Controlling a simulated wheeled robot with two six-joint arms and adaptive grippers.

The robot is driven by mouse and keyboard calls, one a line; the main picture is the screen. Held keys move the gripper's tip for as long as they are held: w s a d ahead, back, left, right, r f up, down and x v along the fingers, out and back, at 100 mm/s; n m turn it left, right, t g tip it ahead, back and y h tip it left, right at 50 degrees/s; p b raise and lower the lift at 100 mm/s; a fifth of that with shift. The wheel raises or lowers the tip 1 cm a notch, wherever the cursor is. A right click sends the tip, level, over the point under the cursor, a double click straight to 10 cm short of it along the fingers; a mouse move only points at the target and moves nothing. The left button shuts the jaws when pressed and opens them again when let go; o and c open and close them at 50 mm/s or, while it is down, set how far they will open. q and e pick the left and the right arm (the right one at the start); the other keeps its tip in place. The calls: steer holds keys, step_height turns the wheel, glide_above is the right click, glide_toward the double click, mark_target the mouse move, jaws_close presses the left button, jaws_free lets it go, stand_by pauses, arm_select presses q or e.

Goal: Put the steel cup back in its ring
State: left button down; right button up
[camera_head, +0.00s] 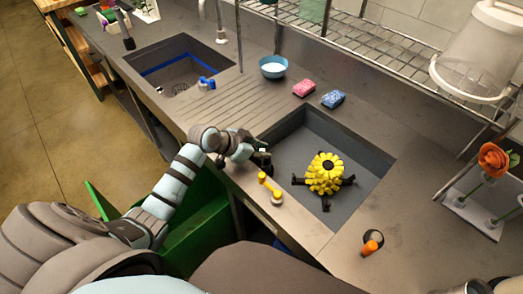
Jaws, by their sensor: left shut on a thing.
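A metal vessel (468,287), perhaps the steel cup, shows only its upper part at the bottom right edge. I cannot make out a ring for it. My left gripper (264,167) is at the front left corner of the right sink, pointing down, and looks shut at the upper end of a yellow handle (268,184). The dark fingers hide the exact contact. My right gripper is not in view.
The right sink (350,205) holds a yellow flower (325,172) on black feet. An orange-handled knob (371,244) stands at its front right. A rack holds an orange flower (494,159) at right.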

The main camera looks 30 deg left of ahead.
arm_select(q)
steer(key=shift+f, duration=0.2)
steer(key=c, duration=1.5)
jaws_free()
steer(key=shift+o, duration=0.2)
steer(key=v, duration=1.2)
